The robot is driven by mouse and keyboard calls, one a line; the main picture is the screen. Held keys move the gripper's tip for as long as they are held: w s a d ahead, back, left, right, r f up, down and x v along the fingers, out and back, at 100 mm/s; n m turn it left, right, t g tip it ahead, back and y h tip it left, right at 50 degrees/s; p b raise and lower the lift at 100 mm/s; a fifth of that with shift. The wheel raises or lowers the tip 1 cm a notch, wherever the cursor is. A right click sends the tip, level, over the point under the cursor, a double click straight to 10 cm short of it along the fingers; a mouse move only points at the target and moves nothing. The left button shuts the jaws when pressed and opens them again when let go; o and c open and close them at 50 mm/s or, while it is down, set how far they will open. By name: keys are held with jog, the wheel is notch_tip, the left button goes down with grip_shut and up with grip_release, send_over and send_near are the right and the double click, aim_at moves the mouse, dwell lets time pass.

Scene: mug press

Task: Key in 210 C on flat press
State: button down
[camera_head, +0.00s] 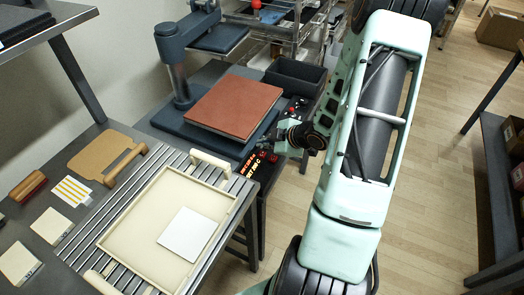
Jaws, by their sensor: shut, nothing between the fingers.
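The flat press has a dark blue base (175,122) and a red-brown plate (232,106). Its upper part (205,32) is swung away to the back, so the plate lies uncovered. At the press's front right corner is a small control panel with a lit red and orange display (250,164); its text is too small to read surely. Red buttons (272,158) show beside it. My gripper (270,143) is shut and empty, right at this panel, just behind the display and buttons. My fingers partly hide the panel, and I cannot tell whether they touch it.
A cream tray (108,242) holding a white square tile (188,234) stands on the slatted bench in front of the press. A dark bin (295,76) stands behind the press. Several pale tiles and a tan board (100,153) lie at left.

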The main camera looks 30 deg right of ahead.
aim_at(263, 155)
notch_tip(263, 155, up, 3)
jog(key=shift+r+p, duration=0.15)
jog(key=shift+p, duration=1)
dwell(1.7)
